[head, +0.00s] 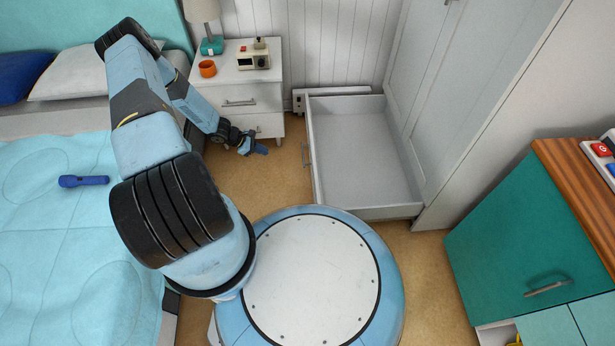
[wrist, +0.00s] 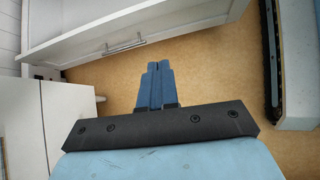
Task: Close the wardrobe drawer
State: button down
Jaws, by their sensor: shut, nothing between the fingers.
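The wardrobe (head: 455,80) stands at the right of the head view, with white panelled doors. Its drawer (head: 364,150) is pulled far out to the left, low over the floor, and looks empty. The drawer's front and bar handle (head: 306,155) face left. In the wrist view the drawer front (wrist: 90,40) with its handle (wrist: 124,46) shows at the upper left. My gripper (head: 262,150) is shut and empty, to the left of the drawer front and apart from it. The shut blue fingers also show in the wrist view (wrist: 157,84).
A white nightstand (head: 240,98) stands close behind my gripper, with an orange cup (head: 207,68), a clock-like box and a lamp. The bed (head: 60,220) is at the left. A teal cabinet (head: 525,235) is at the right. Bare floor (head: 280,185) lies between gripper and drawer.

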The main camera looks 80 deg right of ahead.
jog(key=s+f, duration=0.7)
jog(key=s, duration=0.2)
jog(key=s+a+f+n, duration=0.1)
jog(key=s+f, duration=0.6)
jog(key=s, duration=0.3)
jog(key=shift+s+f+g+y, duration=0.25)
jog(key=shift+f+g+y, duration=0.05)
jog(key=shift+s, duration=0.1)
